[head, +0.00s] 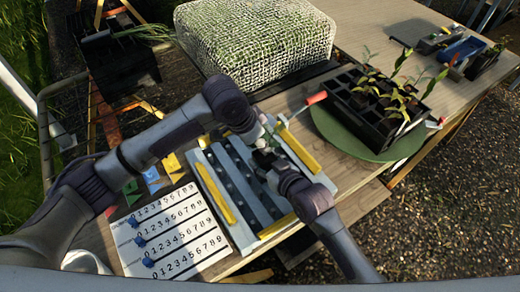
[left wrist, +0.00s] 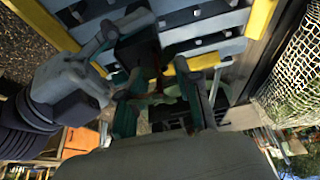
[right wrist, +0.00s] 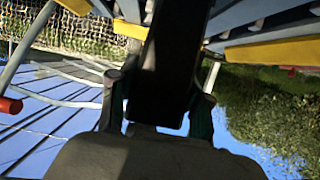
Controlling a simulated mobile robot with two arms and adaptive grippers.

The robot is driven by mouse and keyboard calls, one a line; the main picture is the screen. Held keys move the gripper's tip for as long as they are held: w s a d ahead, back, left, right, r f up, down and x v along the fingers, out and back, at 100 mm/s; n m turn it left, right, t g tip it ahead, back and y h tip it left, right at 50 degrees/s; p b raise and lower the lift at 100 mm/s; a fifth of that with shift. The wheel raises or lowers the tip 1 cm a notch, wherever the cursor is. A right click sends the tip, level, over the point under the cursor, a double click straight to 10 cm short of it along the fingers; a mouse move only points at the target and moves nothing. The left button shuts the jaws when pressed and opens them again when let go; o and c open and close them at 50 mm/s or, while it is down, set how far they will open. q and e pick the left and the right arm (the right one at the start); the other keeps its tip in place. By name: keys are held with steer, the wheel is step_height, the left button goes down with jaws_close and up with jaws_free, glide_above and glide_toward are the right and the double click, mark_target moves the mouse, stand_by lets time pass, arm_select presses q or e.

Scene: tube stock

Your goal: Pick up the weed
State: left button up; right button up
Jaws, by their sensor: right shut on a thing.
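My right gripper (head: 272,166) is shut on a black tube-like pot (right wrist: 170,65), which runs between its fingers in the right wrist view. In the left wrist view the pot (left wrist: 136,46) shows dark at the right gripper's fingers. My left gripper (head: 262,140) is close beside it, over the grey rack. Its two fingers (left wrist: 160,95) stand apart in the left wrist view. Thin reddish and green plant parts (left wrist: 157,82) show between or just beyond them. I cannot tell whether these are the weed or the seedling, or whether the fingers touch them.
The grey rack (head: 218,172) with yellow rails lies under both grippers. A black tray (head: 372,128) of seedlings stands on a green round plate (head: 330,132) at right. A mesh-covered block (head: 255,45) stands behind. A white number board (head: 172,235) lies front left.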

arm_select(q)
jaws_close()
steer(key=shift+r, duration=0.1)
step_height(320, 180, up, 10)
steer(key=shift+f, duration=0.1)
stand_by(0.4)
arm_select(e)
steer(key=o, duration=1.3)
steer(key=shift+o, duration=0.2)
